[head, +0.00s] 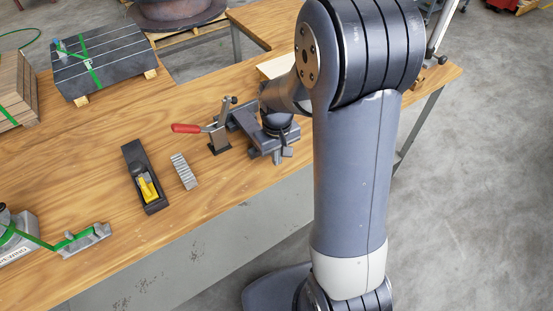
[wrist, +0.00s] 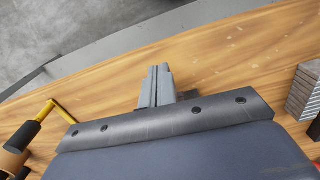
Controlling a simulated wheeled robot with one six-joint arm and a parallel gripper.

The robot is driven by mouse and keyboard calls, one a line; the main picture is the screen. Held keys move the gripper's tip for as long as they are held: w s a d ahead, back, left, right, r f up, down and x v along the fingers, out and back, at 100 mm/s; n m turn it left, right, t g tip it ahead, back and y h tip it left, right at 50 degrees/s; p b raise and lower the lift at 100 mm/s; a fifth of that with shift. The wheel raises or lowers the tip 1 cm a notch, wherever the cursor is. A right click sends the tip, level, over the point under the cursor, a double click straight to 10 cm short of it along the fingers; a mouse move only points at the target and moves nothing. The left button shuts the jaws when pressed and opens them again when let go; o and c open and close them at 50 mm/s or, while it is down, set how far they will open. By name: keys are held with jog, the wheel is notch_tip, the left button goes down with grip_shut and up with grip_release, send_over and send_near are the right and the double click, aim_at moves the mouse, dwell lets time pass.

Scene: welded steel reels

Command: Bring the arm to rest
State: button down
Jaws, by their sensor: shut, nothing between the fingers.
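My gripper (head: 287,152) is over the wooden workbench (head: 100,170), near its front edge and partly behind my own arm in the head view. In the wrist view the two grey fingers of my gripper (wrist: 157,84) lie side by side, closed together. Nothing is held between them. My forearm reaches down behind the large upright arm link, which hides part of the bench. The exact gap between my gripper and the bench top is hard to tell.
A red-handled clamp (head: 187,128) stands close left of my gripper. A ridged grey block (head: 184,171) and a dark tray (head: 132,157) with a yellow item lie farther left. A strapped dark slab (head: 103,62) sits behind. A yellow crank handle (wrist: 62,112) shows in the wrist view.

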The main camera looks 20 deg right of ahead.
notch_tip(320, 180, up, 8)
jog(key=shift+f, duration=0.15)
jog(key=shift+f, duration=0.1)
